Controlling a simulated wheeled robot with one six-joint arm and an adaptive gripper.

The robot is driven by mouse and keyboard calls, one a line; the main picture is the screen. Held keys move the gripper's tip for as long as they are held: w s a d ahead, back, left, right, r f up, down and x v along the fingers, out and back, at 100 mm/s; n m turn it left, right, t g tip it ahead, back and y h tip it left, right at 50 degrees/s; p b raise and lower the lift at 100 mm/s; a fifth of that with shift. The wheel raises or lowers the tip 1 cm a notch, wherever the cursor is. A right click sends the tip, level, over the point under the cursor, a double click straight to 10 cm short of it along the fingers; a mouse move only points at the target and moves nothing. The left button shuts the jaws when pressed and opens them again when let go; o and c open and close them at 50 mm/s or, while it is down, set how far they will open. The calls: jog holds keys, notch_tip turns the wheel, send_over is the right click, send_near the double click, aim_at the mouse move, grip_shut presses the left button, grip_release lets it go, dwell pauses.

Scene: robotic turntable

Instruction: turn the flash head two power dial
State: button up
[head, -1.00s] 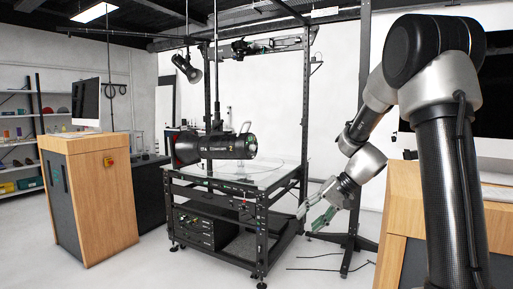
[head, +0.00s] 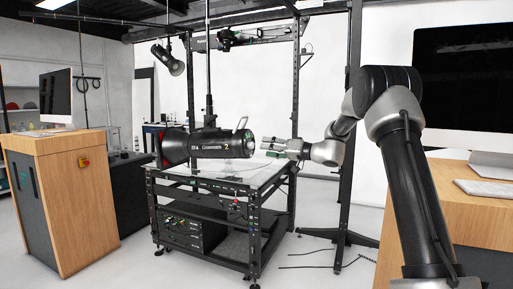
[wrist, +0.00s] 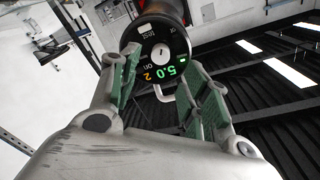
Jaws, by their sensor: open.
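The flash head two (head: 210,146) is a black cylinder marked with a yellow 2, lying level above the turntable's glass top. In the wrist view its round end face (wrist: 159,57) points at me and shows a green 5.0, an orange 2 and small buttons. The power dial (wrist: 160,50) appears as a small round knob with a white mark near the middle of that face. My gripper (head: 268,145) is level with the end face, just to its right. In the wrist view its green-padded fingers (wrist: 168,88) are spread on either side of the face, and nothing is held.
The black turntable frame (head: 297,110) has uprights beside my arm, and a glass top (head: 245,168) lies below the flash head. A wooden desk (head: 460,225) stands at the right, a wooden cabinet (head: 85,205) at the left. A lamp (head: 168,58) hangs above.

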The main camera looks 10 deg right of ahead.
aim_at(253, 145)
jog(key=x, duration=0.6)
grip_shut()
